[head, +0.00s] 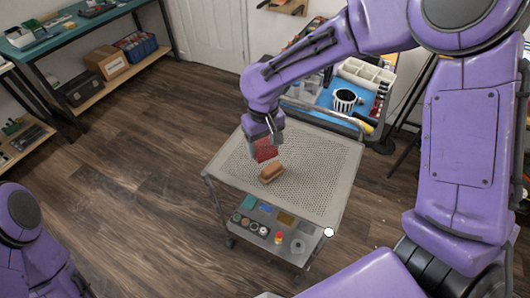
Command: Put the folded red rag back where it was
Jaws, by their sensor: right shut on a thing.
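The folded red rag (265,152) is in my right gripper (265,141), at the upper left part of the perforated top of the grey cart (318,165). The gripper points down and is shut on the rag. Part of the rag is hidden by the fingers. I cannot tell whether the rag touches the cart top or hangs just above it. Part of my left arm shows at the lower left, but its gripper is out of view.
A brown block-like object (271,173) lies on the cart top just in front of the rag. The rest of the top is clear. The lower shelf holds several small items, including spools (263,231).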

